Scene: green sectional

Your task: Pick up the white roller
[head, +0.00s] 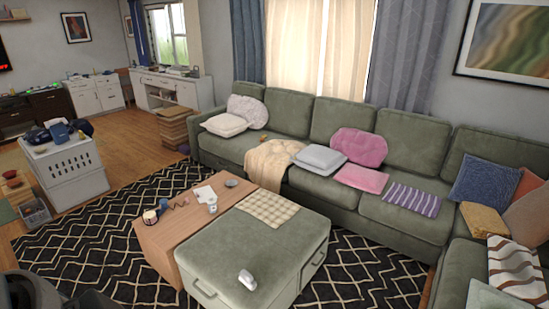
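A small white object (246,279), which looks like the white roller, lies on the near part of the green ottoman (225,255). It is too small to make out its details. Nothing touches it from above, and bare green fabric surrounds it. Neither of my grippers shows in the head view.
A wooden table (168,232) with a mug (150,217), papers and small items adjoins the ottoman's left side. A checkered cloth (266,208) covers the ottoman's far end. The green sectional (400,215) stands behind and right. Patterned rug (85,262) lies open at left.

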